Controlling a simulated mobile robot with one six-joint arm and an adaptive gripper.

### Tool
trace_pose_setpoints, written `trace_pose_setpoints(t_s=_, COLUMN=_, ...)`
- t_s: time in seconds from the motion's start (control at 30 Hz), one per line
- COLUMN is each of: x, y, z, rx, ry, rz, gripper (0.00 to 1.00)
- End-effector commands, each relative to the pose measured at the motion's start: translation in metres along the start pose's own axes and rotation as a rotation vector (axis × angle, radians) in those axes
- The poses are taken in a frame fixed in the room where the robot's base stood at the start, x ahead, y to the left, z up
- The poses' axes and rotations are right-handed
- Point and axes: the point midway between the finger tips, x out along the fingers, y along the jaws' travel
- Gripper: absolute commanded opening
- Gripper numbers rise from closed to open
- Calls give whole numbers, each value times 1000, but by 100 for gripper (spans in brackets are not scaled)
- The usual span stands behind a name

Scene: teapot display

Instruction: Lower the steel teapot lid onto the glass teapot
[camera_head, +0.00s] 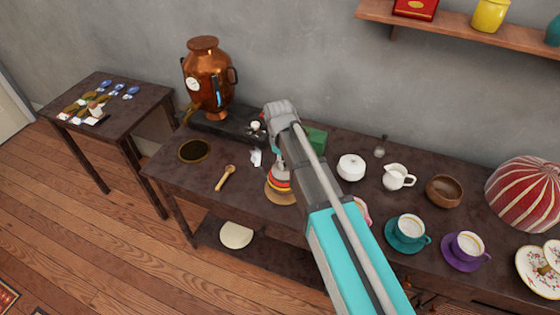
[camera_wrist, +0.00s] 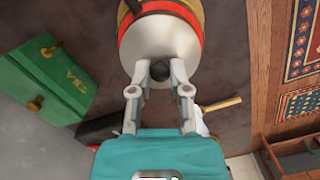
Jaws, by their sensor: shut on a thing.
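In the wrist view my gripper (camera_wrist: 160,69) is shut on the dark round knob (camera_wrist: 160,72) of the steel lid (camera_wrist: 150,42), a silver-grey dome. Directly behind the dome are red and yellow bands (camera_wrist: 168,8), which seem to belong to the teapot, and a dark handle-like piece at the top edge. In the head view the banded body (camera_head: 279,185) sits on a round tan mat (camera_head: 276,198), partly hidden by my arm. The fingertips are hard to make out there. I cannot tell whether the lid touches the teapot.
A copper urn (camera_head: 208,80) stands at the back left of the dark table. A green box (camera_head: 316,138) is close behind my arm. A wooden spoon (camera_head: 225,178) lies to the left. A white lidded pot (camera_head: 351,168), a creamer (camera_head: 397,177) and cups (camera_head: 407,230) are to the right.

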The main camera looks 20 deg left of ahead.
Motion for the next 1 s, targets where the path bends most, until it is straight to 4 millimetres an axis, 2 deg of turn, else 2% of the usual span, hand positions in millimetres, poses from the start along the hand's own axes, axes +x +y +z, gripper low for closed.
trace_pose_setpoints(t_s=0.37, x=1, y=0, z=0, rx=0, ry=0, rz=0, gripper=0)
trace_pose_setpoints(t_s=0.4, x=1, y=0, z=0, rx=0, ry=0, rz=0, gripper=26)
trace_pose_setpoints(t_s=0.6, x=1, y=0, z=0, rx=0, ry=0, rz=0, gripper=63)
trace_pose_setpoints(t_s=0.87, x=1, y=0, z=0, rx=0, ry=0, rz=0, gripper=64)
trace_pose_setpoints(t_s=1.0, x=1, y=0, z=0, rx=0, ry=0, rz=0, gripper=86)
